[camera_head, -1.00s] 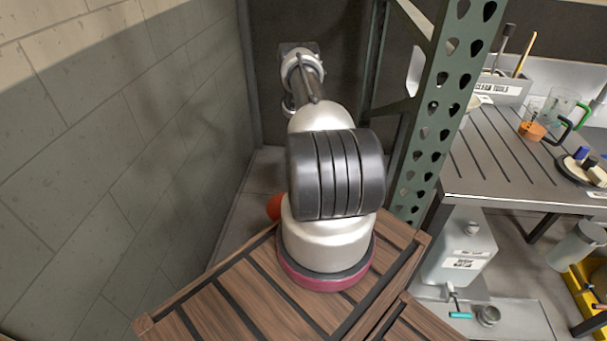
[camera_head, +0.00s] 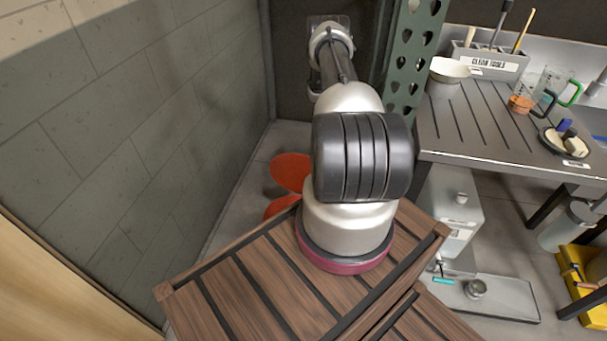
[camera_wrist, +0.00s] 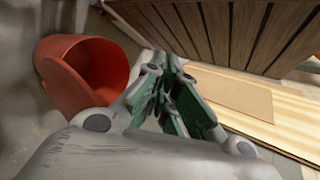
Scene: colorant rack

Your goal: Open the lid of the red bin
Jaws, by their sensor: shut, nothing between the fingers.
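The red bin (camera_wrist: 105,62) lies on the left of the wrist view, with its hollow inside partly showing. A red flap (camera_wrist: 68,88), which looks like its lid, stands tilted at its near side. In the head view a red disc, the lid (camera_head: 291,170), stands up beside my arm, and a red part of the bin (camera_head: 281,206) shows below it, mostly hidden behind my base deck. My gripper (camera_wrist: 168,72) is shut and empty, to the right of the bin and apart from it. My arm hides the gripper in the head view.
A brick wall (camera_head: 130,130) runs close along the left. A green perforated post (camera_head: 408,65) and a grey workbench (camera_head: 490,130) with tools stand to the right. A white jug (camera_head: 455,210) stands under the bench. A flat brown board (camera_wrist: 232,92) lies right in the wrist view.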

